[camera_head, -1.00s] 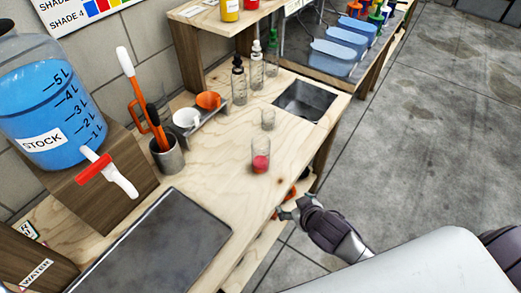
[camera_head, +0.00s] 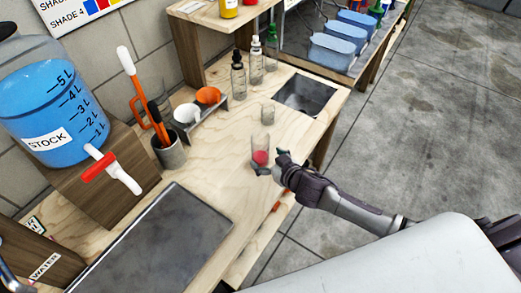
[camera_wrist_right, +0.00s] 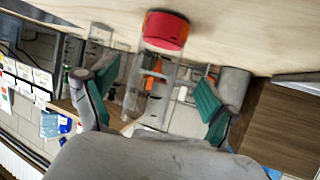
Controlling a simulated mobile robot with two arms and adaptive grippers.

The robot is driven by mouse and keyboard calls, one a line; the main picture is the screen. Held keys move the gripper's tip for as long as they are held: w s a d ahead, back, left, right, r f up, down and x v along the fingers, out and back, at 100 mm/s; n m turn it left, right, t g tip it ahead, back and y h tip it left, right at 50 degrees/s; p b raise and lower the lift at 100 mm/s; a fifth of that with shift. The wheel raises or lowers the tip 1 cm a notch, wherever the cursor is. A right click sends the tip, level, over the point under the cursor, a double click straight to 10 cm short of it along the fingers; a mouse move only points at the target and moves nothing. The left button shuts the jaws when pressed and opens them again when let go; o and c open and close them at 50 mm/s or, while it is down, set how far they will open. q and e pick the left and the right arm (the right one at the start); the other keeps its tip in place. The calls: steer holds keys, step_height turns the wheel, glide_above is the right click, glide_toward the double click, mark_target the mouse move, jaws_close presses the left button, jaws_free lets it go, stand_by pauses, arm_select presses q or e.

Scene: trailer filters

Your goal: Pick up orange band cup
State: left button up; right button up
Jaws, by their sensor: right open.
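A clear glass cup (camera_head: 259,143) with red contents stands upright near the bench's front edge; no orange band can be made out on it. My right gripper (camera_head: 269,166) is open, just in front of the glass cup. In the right wrist view the clear cup (camera_wrist_right: 150,85) shows between the green pads of the open right gripper (camera_wrist_right: 158,92), apart from both.
A smaller empty glass (camera_head: 268,112) stands behind the glass cup, with dropper bottles (camera_head: 238,76) farther back. A sunken basin (camera_head: 306,92) is at the right. A tool holder (camera_head: 169,152) and a dark metal plate (camera_head: 150,245) are at the left. Bare wood lies between.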

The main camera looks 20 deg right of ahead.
mark_target(265, 156)
steer(key=shift+p+x, duration=0.5)
steer(key=shift+x, duration=2.1)
steer(key=shift+d, duration=0.15)
steer(key=c, duration=1.3)
